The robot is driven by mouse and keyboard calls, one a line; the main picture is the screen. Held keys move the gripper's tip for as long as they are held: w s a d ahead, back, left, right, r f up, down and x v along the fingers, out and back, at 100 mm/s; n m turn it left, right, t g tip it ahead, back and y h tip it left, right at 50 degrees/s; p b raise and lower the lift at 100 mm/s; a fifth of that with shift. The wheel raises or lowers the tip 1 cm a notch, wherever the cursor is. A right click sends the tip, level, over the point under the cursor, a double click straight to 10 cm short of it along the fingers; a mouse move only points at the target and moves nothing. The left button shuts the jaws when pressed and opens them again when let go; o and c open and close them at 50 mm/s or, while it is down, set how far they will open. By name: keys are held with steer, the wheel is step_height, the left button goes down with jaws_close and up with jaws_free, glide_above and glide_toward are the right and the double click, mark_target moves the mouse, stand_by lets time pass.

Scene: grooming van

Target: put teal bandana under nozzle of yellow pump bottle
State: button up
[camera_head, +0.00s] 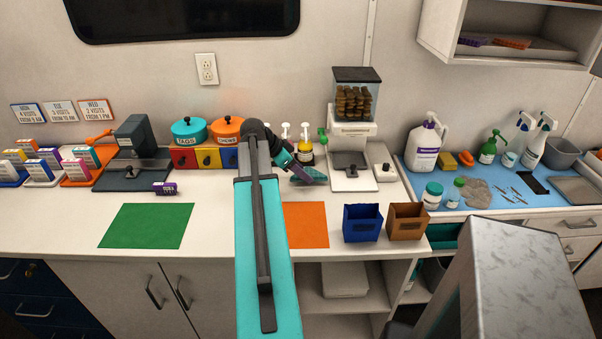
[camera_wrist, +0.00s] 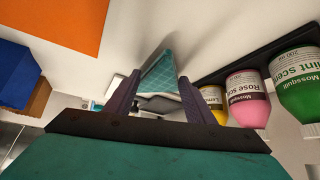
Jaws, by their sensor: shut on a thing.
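My gripper (camera_head: 296,172) is shut on the teal bandana (camera_head: 314,177), a flat checked piece that sticks out past the fingertips. In the wrist view my gripper (camera_wrist: 158,80) has the bandana (camera_wrist: 163,70) between its two purple-grey fingers. In the wrist view the yellow bottle (camera_wrist: 213,104) is partly hidden by the right finger. The bandana is close to it, but I cannot tell whether it lies under the nozzle.
Pink (camera_wrist: 248,98) and green (camera_wrist: 300,82) bottles stand beside the yellow one on a dark rack. A treat dispenser (camera_head: 352,130) stands right of the bottles. An orange mat (camera_head: 306,224), a blue bin (camera_head: 362,224) and a brown bin (camera_head: 407,222) are in front. Lidded pots stand left.

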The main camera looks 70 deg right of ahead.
steer(key=shift+f, duration=0.45)
steer(key=shift+w+d+f+p, duration=0.1)
steer(key=shift+d+f+p, duration=0.2)
steer(key=shift+d+p, duration=0.15)
steer(key=shift+f, duration=0.1)
steer(key=shift+f, duration=0.2)
steer(key=o, duration=1.2)
steer(key=shift+a+r, duration=0.1)
steer(key=shift+r, duration=0.2)
steer(key=shift+b+v, duration=1.25)
steer(key=shift+v, duration=4.7)
steer(key=shift+w+f, duration=0.1)
